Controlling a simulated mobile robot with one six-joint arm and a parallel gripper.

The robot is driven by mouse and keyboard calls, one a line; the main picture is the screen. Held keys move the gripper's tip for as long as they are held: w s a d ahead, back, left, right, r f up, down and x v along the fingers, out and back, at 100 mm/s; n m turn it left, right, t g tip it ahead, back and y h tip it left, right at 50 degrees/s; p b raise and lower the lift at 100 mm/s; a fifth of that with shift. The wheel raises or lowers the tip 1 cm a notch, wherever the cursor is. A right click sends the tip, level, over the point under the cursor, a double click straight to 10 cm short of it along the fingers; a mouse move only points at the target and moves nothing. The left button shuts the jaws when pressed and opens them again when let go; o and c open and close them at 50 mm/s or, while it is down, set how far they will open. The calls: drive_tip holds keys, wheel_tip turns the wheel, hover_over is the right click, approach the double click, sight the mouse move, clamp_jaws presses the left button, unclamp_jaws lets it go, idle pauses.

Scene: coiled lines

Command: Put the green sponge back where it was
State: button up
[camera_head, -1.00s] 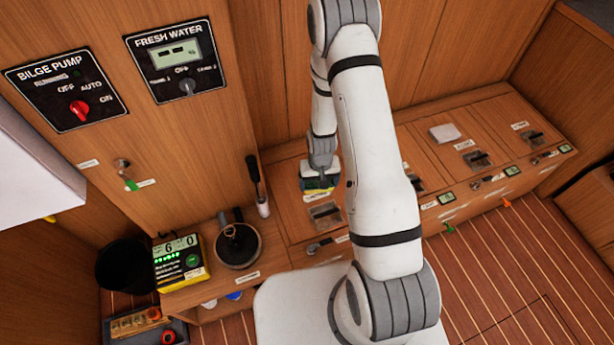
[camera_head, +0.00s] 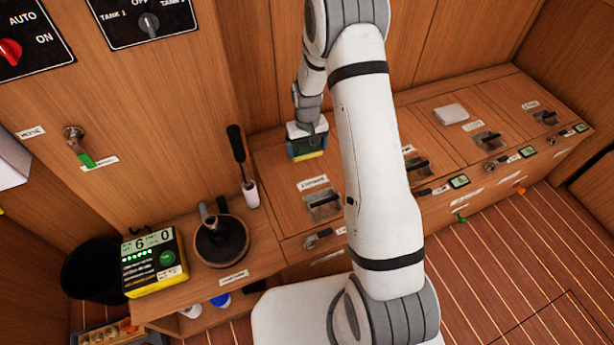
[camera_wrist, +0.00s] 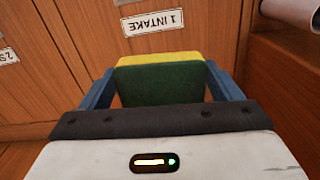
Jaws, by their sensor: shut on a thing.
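The green sponge (camera_wrist: 160,85), green with a yellow layer along one edge, is between the two blue fingers of my gripper (camera_wrist: 158,92) in the wrist view. My gripper is shut on it. In the head view the sponge (camera_head: 308,150) shows as a green and yellow block under my gripper (camera_head: 307,140), over the left part of the wooden locker top (camera_head: 280,185). I cannot tell the exact gap between sponge and wood. A label reading "1 INTAKE" (camera_wrist: 153,22) lies beyond the sponge in the wrist view.
A handled latch (camera_head: 322,204) is in front of the sponge. A white block (camera_head: 451,114) lies on the lockers to the right.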

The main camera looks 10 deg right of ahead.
sight(305, 145)
drive_tip(key=shift+n, duration=0.3)
drive_tip(key=w+f+b, duration=0.1)
drive_tip(key=b, duration=0.2)
drive_tip(key=w+f+b, duration=0.1)
drive_tip(key=w+b, duration=0.1)
drive_tip(key=b, duration=0.1)
drive_tip(key=shift+w+f, duration=0.1)
drive_tip(key=shift+f, duration=0.15)
drive_tip(key=w+b, duration=0.1)
drive_tip(key=b, duration=0.3)
drive_tip(key=shift+w+r, duration=0.2)
wheel_tip(305, 145, down, 10)
drive_tip(key=b, duration=0.4)
drive_tip(key=shift+r, duration=0.15)
drive_tip(key=o, duration=0.7)
